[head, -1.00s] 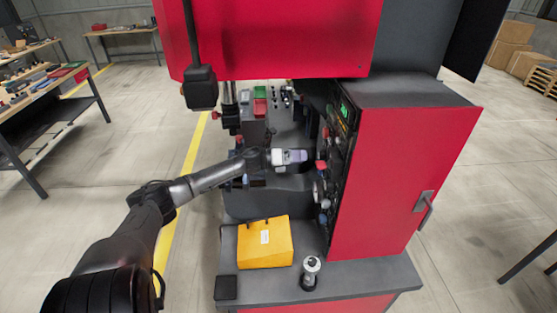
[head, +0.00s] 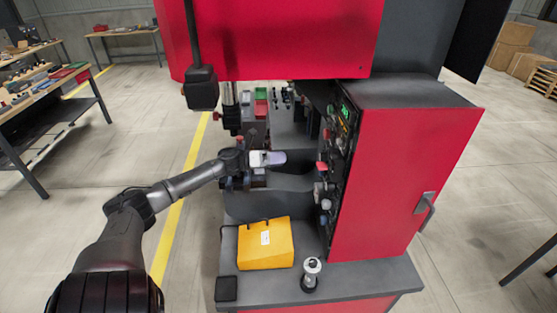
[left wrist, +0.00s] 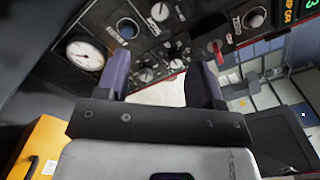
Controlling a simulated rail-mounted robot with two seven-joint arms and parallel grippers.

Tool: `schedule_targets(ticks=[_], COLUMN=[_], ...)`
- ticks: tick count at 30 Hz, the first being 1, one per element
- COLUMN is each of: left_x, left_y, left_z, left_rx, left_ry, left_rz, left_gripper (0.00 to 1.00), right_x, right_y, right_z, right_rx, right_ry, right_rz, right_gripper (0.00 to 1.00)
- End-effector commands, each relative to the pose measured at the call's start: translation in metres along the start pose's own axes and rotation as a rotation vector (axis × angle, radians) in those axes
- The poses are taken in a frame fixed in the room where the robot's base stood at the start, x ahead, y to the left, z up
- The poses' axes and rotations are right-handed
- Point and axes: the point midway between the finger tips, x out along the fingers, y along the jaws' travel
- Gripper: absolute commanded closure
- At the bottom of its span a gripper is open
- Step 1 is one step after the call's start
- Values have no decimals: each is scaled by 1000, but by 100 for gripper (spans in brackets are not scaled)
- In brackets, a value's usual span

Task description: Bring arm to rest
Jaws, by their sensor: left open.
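My left arm (head: 195,182) reaches in from the left of the head view over the red and grey machine. My left gripper (head: 280,157) is in front of the machine's control panel (head: 327,185), with a gap between them. In the left wrist view, my left gripper (left wrist: 163,85) has its two dark fingers apart with nothing between them. The control panel (left wrist: 150,45) lies beyond the fingers, with knobs, a round gauge (left wrist: 85,53) and a red lever or handle (left wrist: 215,50). My right gripper is in neither view.
A yellow box (head: 265,245) and a small silver-topped post (head: 311,275) stand on the machine's front ledge. The machine's red upper housing (head: 275,40) hangs above the arm. A workbench (head: 50,105) stands at left, with open floor between.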

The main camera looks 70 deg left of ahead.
Motion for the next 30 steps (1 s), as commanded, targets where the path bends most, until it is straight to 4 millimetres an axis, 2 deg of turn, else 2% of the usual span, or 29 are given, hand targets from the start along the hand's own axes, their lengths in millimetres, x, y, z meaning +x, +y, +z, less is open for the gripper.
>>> schedule_targets(ticks=[14,17,20,23,26,30], left_x=[0,2,6,12,16,14], left_y=[0,4,12,22,28,23], left_z=[-1,-11,-37,-80,-135,-215], left_rx=[-3,-39,-143,-321,-546,-869], left_ry=[-1,-20,-71,-157,-259,-396], left_rz=[1,16,63,141,244,401], left_gripper=[39,39,39,39,39,39], right_x=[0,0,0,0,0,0], right_y=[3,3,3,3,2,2], right_z=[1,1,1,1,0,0], right_rx=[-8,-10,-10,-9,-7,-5], right_ry=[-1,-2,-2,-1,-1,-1], right_rz=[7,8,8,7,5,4], right_gripper=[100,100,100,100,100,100])
